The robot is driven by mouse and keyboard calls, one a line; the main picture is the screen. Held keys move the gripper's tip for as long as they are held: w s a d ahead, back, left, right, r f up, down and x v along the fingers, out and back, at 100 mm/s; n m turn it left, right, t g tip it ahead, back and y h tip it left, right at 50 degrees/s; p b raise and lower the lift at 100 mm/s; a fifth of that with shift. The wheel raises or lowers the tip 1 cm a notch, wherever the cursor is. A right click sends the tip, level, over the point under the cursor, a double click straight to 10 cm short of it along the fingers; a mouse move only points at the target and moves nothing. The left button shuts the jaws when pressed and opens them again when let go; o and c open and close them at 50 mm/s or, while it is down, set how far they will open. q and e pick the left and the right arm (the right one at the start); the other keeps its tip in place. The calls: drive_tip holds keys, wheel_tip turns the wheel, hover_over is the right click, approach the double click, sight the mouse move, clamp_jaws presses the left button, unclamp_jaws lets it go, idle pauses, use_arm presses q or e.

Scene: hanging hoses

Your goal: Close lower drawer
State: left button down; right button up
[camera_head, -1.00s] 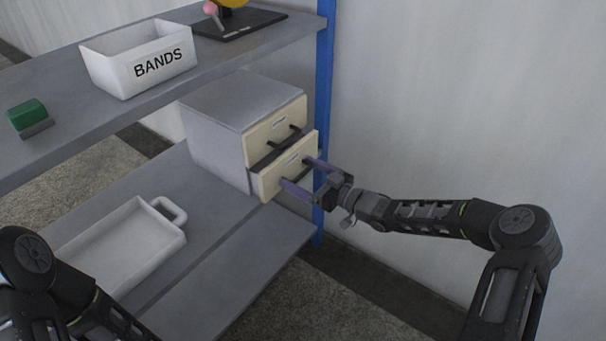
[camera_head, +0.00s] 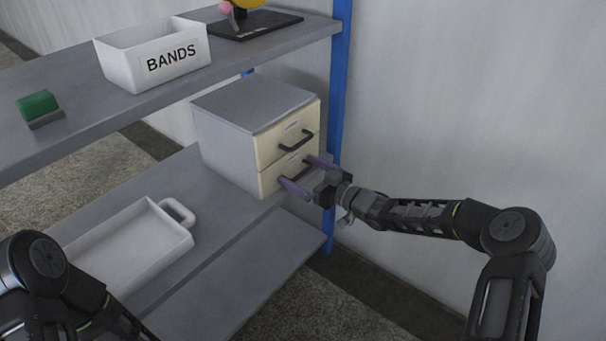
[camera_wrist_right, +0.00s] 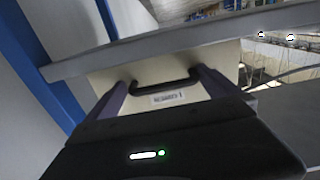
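The grey cabinet (camera_head: 225,150) stands on the middle shelf with two cream drawer fronts. The lower drawer (camera_head: 268,181) looks flush, or nearly so, with the upper drawer (camera_head: 270,145). My right gripper (camera_head: 296,169) is at the lower drawer front, its purple fingers spread and pointing at it. In the right wrist view, the fingers (camera_wrist_right: 164,80) stand apart on either side of a dark handle (camera_wrist_right: 165,87) on a cream front; contact with the front cannot be told. My left arm shows at the lower left, but its gripper is out of view.
A white tray with a handle (camera_head: 178,212) lies on the same shelf, left of the cabinet. A white BANDS bin (camera_head: 120,68) and a green block (camera_head: 38,104) are on the upper shelf. A blue post (camera_head: 338,100) stands just right of the cabinet.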

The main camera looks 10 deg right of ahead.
drive_tip(key=shift+d, duration=0.1)
drive_tip(key=p+v, duration=0.2)
drive_tip(key=v, duration=0.5)
drive_tip(key=shift+s+d, duration=0.2)
drive_tip(key=shift+s, duration=0.1)
drive_tip(key=shift+c, duration=0.3)
